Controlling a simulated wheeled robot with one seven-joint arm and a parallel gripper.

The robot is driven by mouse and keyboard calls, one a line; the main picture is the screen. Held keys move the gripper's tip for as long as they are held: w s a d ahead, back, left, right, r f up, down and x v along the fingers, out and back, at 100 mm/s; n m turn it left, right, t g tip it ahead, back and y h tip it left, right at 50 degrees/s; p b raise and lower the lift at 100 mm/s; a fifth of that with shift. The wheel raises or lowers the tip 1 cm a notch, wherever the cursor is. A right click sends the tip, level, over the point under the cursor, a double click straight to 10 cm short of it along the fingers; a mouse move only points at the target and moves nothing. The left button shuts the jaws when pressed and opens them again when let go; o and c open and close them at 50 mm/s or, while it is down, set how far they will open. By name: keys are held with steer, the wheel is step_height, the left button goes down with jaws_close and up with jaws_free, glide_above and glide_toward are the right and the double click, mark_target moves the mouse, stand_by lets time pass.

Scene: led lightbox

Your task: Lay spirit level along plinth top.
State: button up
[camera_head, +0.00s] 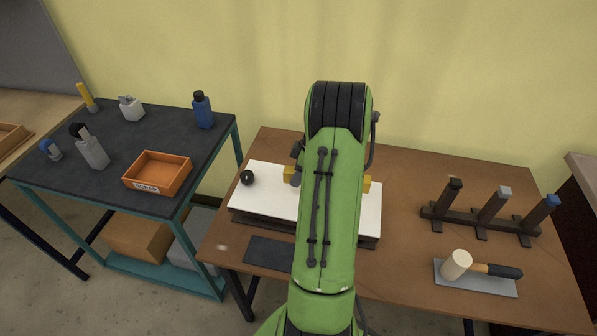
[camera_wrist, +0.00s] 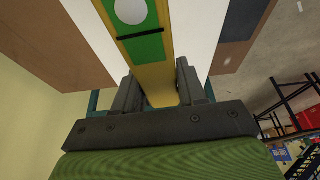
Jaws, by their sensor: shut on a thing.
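The spirit level is a yellow bar with a green patch and a white disc; it shows in the wrist view (camera_wrist: 150,45). In the head view only its yellow ends stick out on either side of my arm, one on the right (camera_head: 367,184). My gripper (camera_wrist: 158,88) is shut on the spirit level, with one finger on each side of it. The plinth (camera_head: 270,203) is a low, wide block with a white top on the brown table. The level lies over the white top, crosswise in the head view. Whether it touches the top cannot be told. My arm hides the middle.
A black ball-shaped knob (camera_head: 247,177) sits at the plinth's left end. A dark mat (camera_head: 268,253) lies in front. A mallet (camera_head: 480,268) on a grey plate and a rack with several posts (camera_head: 480,220) stand right. A dark side table (camera_head: 100,180) holds an orange tray (camera_head: 158,174).

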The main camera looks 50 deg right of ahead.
steer(key=shift+f+b, duration=1.9)
steer(key=shift+f, duration=0.5)
steer(key=shift+f+b, duration=0.4)
steer(key=o, duration=1.3)
steer(key=p+v, duration=0.4)
steer(key=v, duration=1.1)
steer(key=shift+s+r+p, duration=0.1)
steer(key=shift+r+p, duration=0.2)
steer(key=shift+r, duration=0.1)
